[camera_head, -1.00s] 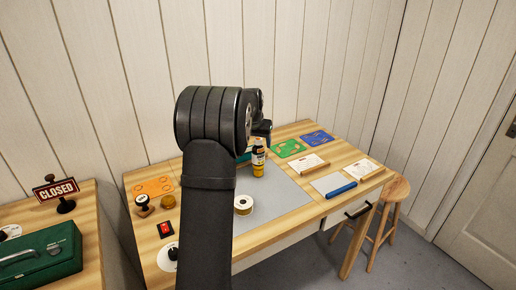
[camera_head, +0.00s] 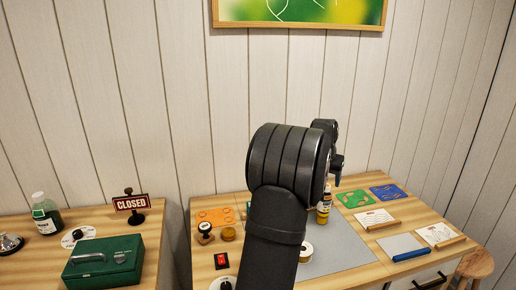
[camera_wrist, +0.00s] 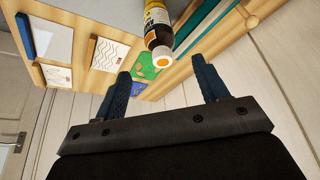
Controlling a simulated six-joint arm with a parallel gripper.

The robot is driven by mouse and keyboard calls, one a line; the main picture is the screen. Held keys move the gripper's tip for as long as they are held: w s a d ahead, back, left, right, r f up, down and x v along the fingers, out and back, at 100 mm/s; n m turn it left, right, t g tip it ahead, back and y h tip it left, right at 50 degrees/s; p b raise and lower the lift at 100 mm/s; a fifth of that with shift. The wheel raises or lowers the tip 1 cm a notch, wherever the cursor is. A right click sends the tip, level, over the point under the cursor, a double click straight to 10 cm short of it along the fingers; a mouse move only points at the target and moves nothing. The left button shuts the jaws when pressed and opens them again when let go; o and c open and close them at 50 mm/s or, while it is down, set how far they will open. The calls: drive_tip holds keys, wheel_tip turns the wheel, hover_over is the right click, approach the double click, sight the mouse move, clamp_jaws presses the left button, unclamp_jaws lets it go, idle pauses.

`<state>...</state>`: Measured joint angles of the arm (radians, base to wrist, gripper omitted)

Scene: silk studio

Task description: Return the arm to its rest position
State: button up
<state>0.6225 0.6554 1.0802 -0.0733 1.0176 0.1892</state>
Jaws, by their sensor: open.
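My gripper (camera_wrist: 164,90) shows in the wrist view with its two dark fingers spread apart and nothing between them. In the head view my arm rises from the bottom middle over the wooden worktable (camera_head: 205,262), and its end hides part of the grey mat (camera_head: 352,245). The gripper is mostly hidden there, with a small part showing right of the arm's joint. A bottle with a yellow label (camera_head: 324,204) stands on the table just below that part. The bottle also shows beyond the fingers in the wrist view (camera_wrist: 157,25), apart from them.
A white tape roll (camera_head: 306,252) lies beside my arm. Green (camera_head: 353,199) and blue (camera_head: 387,191) templates, cards and a blue-edged pad (camera_head: 400,247) lie at the right. A red switch (camera_head: 221,261) and stamp (camera_head: 205,232) are left. A green cash box (camera_head: 103,262) and CLOSED sign (camera_head: 131,203) stand on the left table.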

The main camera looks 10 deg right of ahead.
sight(325, 197)
drive_tip(key=x, duration=1.1)
drive_tip(key=shift+f, duration=0.25)
wheel_tip(325, 197, up, 3)
drive_tip(key=shift+r, duration=0.65)
wheel_tip(325, 197, down, 4)
drive_tip(key=shift+f, duration=0.2)
drive_tip(key=v, duration=1.1)
drive_tip(key=shift+d, duration=0.1)
